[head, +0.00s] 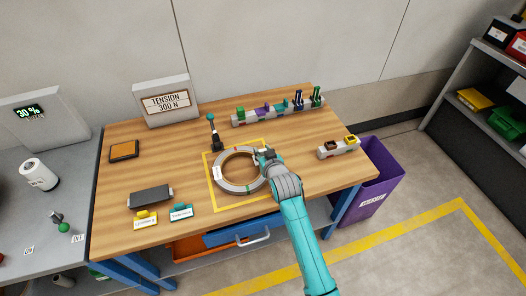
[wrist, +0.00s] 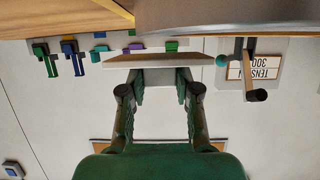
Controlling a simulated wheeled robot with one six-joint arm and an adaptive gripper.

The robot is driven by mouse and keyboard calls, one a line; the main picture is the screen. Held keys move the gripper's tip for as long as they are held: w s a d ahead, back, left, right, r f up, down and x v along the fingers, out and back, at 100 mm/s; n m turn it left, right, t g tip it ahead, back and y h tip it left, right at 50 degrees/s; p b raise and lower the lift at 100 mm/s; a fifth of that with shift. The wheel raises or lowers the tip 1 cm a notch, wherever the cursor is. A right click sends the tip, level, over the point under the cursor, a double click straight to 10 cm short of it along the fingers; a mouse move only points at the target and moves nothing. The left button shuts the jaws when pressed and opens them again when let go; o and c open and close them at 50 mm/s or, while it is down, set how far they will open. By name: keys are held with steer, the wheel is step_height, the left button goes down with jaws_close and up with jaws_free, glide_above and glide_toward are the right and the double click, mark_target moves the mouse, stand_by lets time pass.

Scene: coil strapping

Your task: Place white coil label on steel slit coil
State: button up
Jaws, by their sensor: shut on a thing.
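The steel slit coil (head: 226,184) is a grey ring lying flat inside a yellow square on the wooden table. A small white patch shows on its left side, with red and green marks elsewhere. My gripper (head: 263,156) is at the coil's upper right rim. In the wrist view, my gripper (wrist: 158,80) is shut on a flat, pale plate, the white coil label (wrist: 145,62). The coil's side (wrist: 230,16) shows close beyond the label; I cannot tell whether they touch. In the head view, my gripper hides the label.
A dark-handled tool (head: 214,134) stands behind the coil. A rack of coloured clips (head: 278,112) lies at the back, and a small holder (head: 338,148) at right. A dark block (head: 150,196), yellow tag (head: 145,220) and teal tag (head: 181,212) lie front left. The tension sign (head: 167,101) stands behind.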

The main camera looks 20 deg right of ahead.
steer(key=shift+s+f, duration=0.1)
steer(key=shift+f, duration=0.45)
steer(key=o, duration=1)
steer(key=shift+f, duration=0.2)
steer(key=shift+r, duration=0.25)
steer(key=shift+s+r, duration=0.15)
steer(key=shift+r, duration=0.2)
steer(key=v, duration=1.1)
steer(key=shift+s+r, duration=0.2)
steer(key=shift+r, duration=0.25)
